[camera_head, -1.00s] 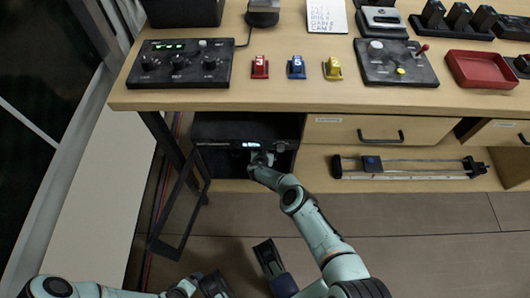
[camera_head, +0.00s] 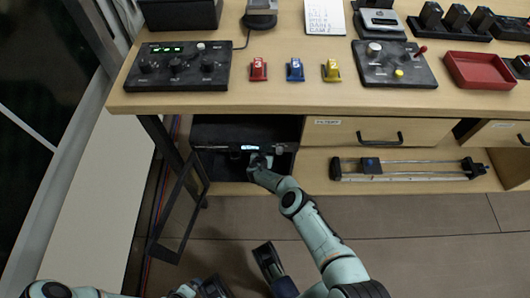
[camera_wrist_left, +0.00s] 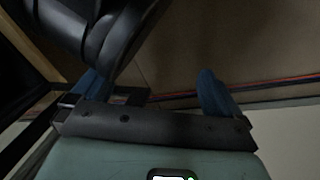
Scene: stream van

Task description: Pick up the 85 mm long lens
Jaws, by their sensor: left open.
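I cannot make out the 85 mm long lens in either view. The black cabinet (camera_head: 238,133) under the desk stands open, its framed door (camera_head: 181,213) swung out to the left. My right arm reaches into the cabinet; its gripper (camera_head: 261,161) is at the opening, small and dark, and its jaws and anything between them cannot be read. My left gripper (camera_head: 211,288) is low at the bottom edge of the head view, away from the cabinet. In the left wrist view its blue fingers (camera_wrist_left: 152,90) are spread wide with nothing held between them.
The wooden desk edge (camera_head: 400,106) overhangs the cabinet. A shut drawer (camera_head: 340,133) is to its right, with a slider rail (camera_head: 410,170) on the shelf below. Control boxes, coloured switches and a red tray (camera_head: 480,70) stand on the desk. The floor in front is mostly clear.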

